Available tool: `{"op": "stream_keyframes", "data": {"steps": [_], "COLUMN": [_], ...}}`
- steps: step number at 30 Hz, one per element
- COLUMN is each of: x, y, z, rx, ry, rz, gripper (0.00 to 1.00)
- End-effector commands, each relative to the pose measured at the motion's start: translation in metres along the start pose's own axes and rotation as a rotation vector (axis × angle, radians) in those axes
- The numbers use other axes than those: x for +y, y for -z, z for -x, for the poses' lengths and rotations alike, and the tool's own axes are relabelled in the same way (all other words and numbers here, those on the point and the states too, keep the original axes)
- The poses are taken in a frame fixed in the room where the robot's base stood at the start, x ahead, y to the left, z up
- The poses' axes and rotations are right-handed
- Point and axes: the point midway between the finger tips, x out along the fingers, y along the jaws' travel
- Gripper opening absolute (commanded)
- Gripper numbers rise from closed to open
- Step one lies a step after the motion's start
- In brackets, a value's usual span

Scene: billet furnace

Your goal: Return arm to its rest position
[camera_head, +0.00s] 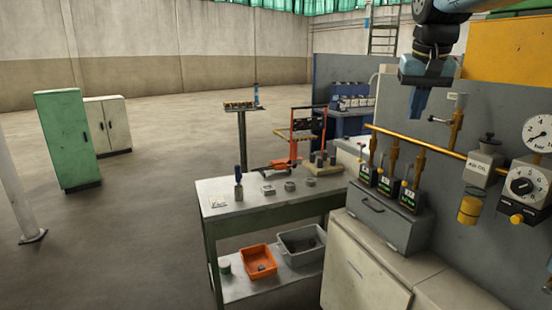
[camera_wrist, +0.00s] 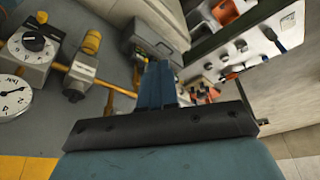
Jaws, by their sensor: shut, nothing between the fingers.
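My gripper (camera_head: 420,101) hangs at the upper right of the head view, pointing down, in front of the grey panel. Its blue fingers are together with nothing between them. In the wrist view my gripper (camera_wrist: 161,64) shows its fingers closed at the middle. It looks apart from the pipe and gauges. My arm comes in from the top right corner of the head view.
A yellow pipe (camera_head: 440,147) with valves, a round gauge (camera_head: 539,134) and a dial box (camera_head: 524,187) are on the grey panel (camera_head: 395,110) near my gripper. A workbench (camera_head: 220,205) with tools stands left of a cabinet (camera_head: 365,268). Open floor (camera_head: 120,225) lies left.

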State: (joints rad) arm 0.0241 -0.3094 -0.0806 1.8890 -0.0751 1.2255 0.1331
Motion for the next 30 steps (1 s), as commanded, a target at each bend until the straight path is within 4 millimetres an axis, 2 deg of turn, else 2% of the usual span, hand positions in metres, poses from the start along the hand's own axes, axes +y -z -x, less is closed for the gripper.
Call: {"op": "stream_keyframes", "data": {"steps": [1, 9, 16, 21, 30], "x": [-0.003, -0.017, -0.023, -0.025, -0.025], "y": [-0.02, -0.113, -0.183, -0.21, -0.216], "z": [-0.003, -0.034, -0.069, -0.085, -0.089], "rx": [0.013, 0.077, 0.127, 0.148, 0.153], "ry": [0.011, 0.061, 0.088, 0.095, 0.097], "rz": [0.018, 0.109, 0.174, 0.199, 0.205], "gripper": [0.0, 0.0, 0.0, 0.0, 0.0]}}
